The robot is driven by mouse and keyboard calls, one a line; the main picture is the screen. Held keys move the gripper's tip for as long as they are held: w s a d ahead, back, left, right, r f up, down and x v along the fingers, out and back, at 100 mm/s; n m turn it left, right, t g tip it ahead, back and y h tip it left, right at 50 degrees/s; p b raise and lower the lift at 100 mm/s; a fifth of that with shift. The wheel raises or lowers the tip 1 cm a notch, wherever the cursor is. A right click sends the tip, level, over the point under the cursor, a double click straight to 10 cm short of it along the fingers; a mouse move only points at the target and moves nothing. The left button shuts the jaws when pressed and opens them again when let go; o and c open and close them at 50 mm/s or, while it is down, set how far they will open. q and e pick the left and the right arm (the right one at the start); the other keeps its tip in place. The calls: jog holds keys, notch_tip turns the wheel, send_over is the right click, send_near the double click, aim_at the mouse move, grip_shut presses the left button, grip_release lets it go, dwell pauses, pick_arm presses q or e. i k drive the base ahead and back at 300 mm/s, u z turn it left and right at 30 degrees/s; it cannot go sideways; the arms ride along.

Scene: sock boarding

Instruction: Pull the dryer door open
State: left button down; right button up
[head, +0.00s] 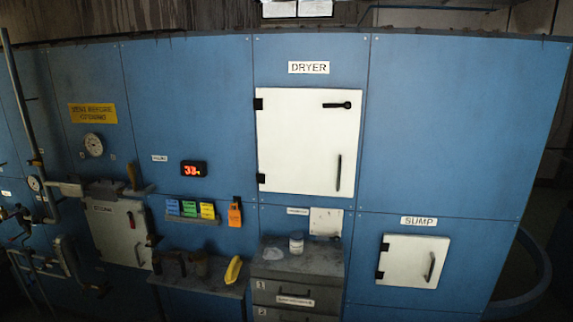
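The dryer door (307,142) is a large white panel in the blue wall, under the sign DRYER (308,67). It looks shut, lying flush in its frame. Two black hinges are on its left edge. A dark vertical handle (338,173) is at its lower right. A black latch lever (338,105) lies horizontal near its upper right corner. I cannot make out either of my grippers in the head view.
A smaller white door (408,262) under the sign SUMP is at the lower right. A grey drawer cabinet (298,262) bearing a jar (296,243) stands below the dryer door. A shelf with a yellow object (233,270) is to its left. Pipes and gauges crowd the far left.

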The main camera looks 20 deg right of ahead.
aim_at(304, 148)
jog(key=u, duration=0.1)
jog(key=i, duration=1.35)
jog(key=z, duration=0.7)
